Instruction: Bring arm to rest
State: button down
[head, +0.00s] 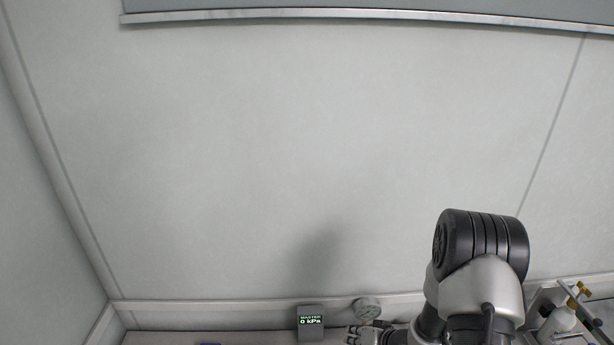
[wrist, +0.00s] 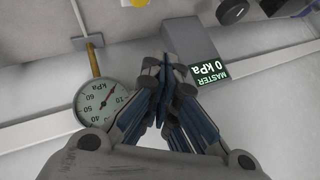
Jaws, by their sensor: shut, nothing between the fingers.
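My gripper (wrist: 168,72) is shut and empty in the wrist view, its fingertips together in front of a grey box. In the head view my gripper (head: 362,333) shows only in part at the bottom edge. The grey box has a dark screen (wrist: 208,71) reading "MASTER 0 kPa"; it also stands at the bottom of the head view (head: 311,323). A round kPa gauge (wrist: 100,103) on a brass stem is left of the fingers in the wrist view. It also shows in the head view (head: 367,308), right of the box.
Dark round parts (wrist: 233,10) lie at the wrist view's top right. The pale wall (head: 250,150) behind is bare.

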jog(key=s+d+r+h, duration=0.2)
jog(key=d+r+h, duration=0.1)
jog(key=r, duration=0.9)
jog(key=s+d+r+h, duration=0.2)
jog(key=d+r+h, duration=0.15)
jog(key=r, duration=0.85)
jog(key=s+a+r+g, duration=0.1)
jog(key=s+a+r, duration=0.1)
jog(key=s, duration=0.6)
jog(key=s+a+r+n+g+y+b, duration=0.1)
jog(key=s+a+r, duration=0.2)
jog(key=s, duration=0.5)
jog(key=s+a+r+b, duration=0.1)
jog(key=s+r, duration=0.3)
jog(key=s, duration=0.4)
jog(key=shift+s+a+n+g, duration=0.3)
jog(key=shift+a+n+g, duration=0.1)
jog(key=shift+a, duration=0.45)
jog(key=shift+y, duration=0.25)
